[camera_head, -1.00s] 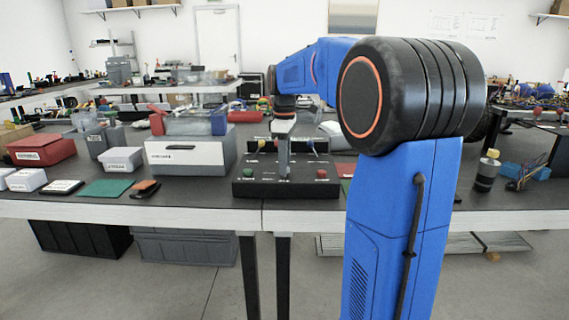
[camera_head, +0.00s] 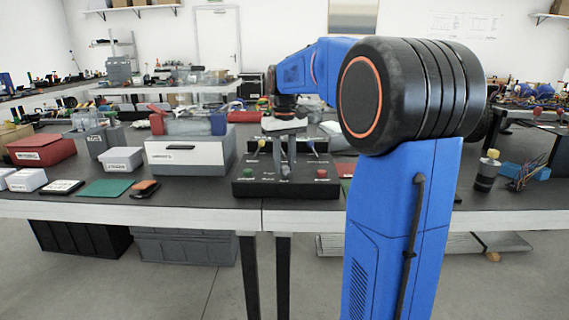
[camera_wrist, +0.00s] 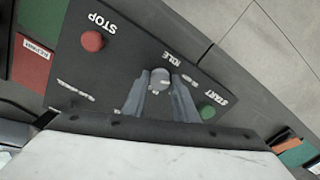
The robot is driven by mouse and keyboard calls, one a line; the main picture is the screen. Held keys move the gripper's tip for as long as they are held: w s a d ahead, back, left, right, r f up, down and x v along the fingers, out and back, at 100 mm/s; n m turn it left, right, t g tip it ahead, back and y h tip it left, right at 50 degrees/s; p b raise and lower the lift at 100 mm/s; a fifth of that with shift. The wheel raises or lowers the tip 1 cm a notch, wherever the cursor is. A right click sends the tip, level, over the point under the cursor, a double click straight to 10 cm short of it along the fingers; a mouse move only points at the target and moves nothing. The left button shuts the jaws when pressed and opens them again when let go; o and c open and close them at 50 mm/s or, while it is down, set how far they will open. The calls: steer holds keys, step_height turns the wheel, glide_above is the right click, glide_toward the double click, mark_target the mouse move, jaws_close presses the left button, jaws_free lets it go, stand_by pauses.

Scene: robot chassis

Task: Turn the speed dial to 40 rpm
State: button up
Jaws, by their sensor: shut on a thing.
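The speed dial, a small round grey knob (camera_wrist: 160,77), stands on the dark control panel (camera_wrist: 125,60). The printed word IDLE is beside it in the wrist view. My gripper (camera_wrist: 161,88) is shut on the knob, one grey finger on each side. In the head view my gripper (camera_head: 284,169) points down at the middle of the panel (camera_head: 240,188) and hides most of the knob. I cannot read the dial's setting; the smaller labels around it are blurred or hidden.
A red STOP button (camera_wrist: 92,41) and a green START button (camera_wrist: 207,112) flank the knob. A white-fronted box (camera_head: 188,158) is left of the panel.

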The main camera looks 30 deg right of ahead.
mark_target(285, 167)
steer(key=m, duration=0.5)
steer(key=shift+m, duration=0.3)
steer(key=m, duration=0.5)
steer(key=shift+r, duration=0.1)
stand_by(0.3)
steer(key=o, duration=1.1)
steer(key=shift+c, duration=0.2)
step_height(285, 167, up, 17)
steer(key=shift+r, duration=0.15)
